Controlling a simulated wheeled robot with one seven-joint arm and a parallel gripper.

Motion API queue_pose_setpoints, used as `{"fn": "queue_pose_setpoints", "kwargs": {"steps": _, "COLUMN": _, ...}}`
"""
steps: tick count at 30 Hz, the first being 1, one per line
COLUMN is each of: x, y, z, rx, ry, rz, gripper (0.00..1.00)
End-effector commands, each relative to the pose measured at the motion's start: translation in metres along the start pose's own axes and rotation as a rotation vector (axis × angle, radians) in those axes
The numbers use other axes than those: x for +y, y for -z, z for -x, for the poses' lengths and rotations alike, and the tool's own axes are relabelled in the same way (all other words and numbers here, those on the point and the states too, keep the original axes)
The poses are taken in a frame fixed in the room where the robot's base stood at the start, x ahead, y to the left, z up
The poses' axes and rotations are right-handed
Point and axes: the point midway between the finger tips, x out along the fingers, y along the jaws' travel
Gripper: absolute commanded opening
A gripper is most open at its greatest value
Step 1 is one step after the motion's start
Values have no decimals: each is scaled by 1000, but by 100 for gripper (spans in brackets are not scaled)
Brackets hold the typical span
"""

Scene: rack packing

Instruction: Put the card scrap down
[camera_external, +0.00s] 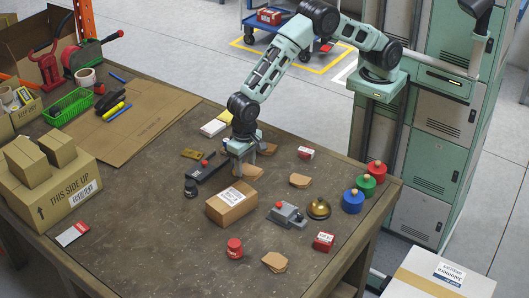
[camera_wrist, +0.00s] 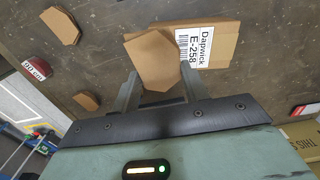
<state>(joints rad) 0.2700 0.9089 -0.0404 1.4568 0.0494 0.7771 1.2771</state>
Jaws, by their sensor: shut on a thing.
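My gripper (camera_external: 240,160) is above the brown table, behind the Dapwick carton (camera_external: 231,204). In the wrist view my gripper (camera_wrist: 158,90) has its two fingers closed on a tan card scrap (camera_wrist: 152,58), which sticks out ahead of the fingertips. In that view the scrap overlaps part of the carton (camera_wrist: 222,42). In the external view the held scrap (camera_external: 248,173) shows just below the fingers; its exact height over the table is hard to tell. Other card scraps lie on the table, at right (camera_external: 300,181), at the front (camera_external: 274,262) and partly hidden behind the gripper (camera_external: 269,150).
Right of the carton are a grey switch box (camera_external: 287,215), a brass bell (camera_external: 318,208) and red, green and blue pots (camera_external: 353,201). A black scanner-like tool (camera_external: 205,168) lies left of the gripper. Bare tabletop (camera_external: 150,225) shows left of the carton.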

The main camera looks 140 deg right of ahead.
Motion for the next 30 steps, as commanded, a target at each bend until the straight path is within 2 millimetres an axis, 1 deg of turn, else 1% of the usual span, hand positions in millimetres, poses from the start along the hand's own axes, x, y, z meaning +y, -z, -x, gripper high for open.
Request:
{"fn": "queue_pose_setpoints", "kwargs": {"steps": 1, "x": -9, "y": 8, "z": 6, "rx": 2, "ry": 4, "rz": -1, "gripper": 24}}
{"fn": "queue_pose_setpoints", "kwargs": {"steps": 3, "x": -17, "y": 17, "z": 16, "rx": 2, "ry": 2, "rz": -2, "gripper": 24}}
{"fn": "queue_pose_setpoints", "kwargs": {"steps": 6, "x": -24, "y": 24, "z": 26, "rx": 3, "ry": 1, "rz": 0, "gripper": 24}}
{"fn": "queue_pose_setpoints", "kwargs": {"steps": 9, "x": -26, "y": 27, "z": 26, "rx": 2, "ry": -3, "rz": 1, "gripper": 24}}
{"fn": "queue_pose_setpoints", "kwargs": {"steps": 11, "x": -26, "y": 28, "z": 18, "rx": 1, "ry": -6, "rz": 1, "gripper": 24}}
{"fn": "queue_pose_setpoints", "kwargs": {"steps": 15, "x": -26, "y": 28, "z": -7, "rx": 2, "ry": -6, "rz": 0, "gripper": 24}}
{"fn": "queue_pose_setpoints", "kwargs": {"steps": 18, "x": -26, "y": 28, "z": -22, "rx": 2, "ry": -4, "rz": 0, "gripper": 24}}
{"fn": "queue_pose_setpoints", "kwargs": {"steps": 23, "x": -27, "y": 28, "z": -33, "rx": 2, "ry": -2, "rz": 0, "gripper": 24}}
{"fn": "queue_pose_setpoints", "kwargs": {"steps": 30, "x": -26, "y": 28, "z": -64, "rx": 2, "ry": -4, "rz": 1, "gripper": 24}}
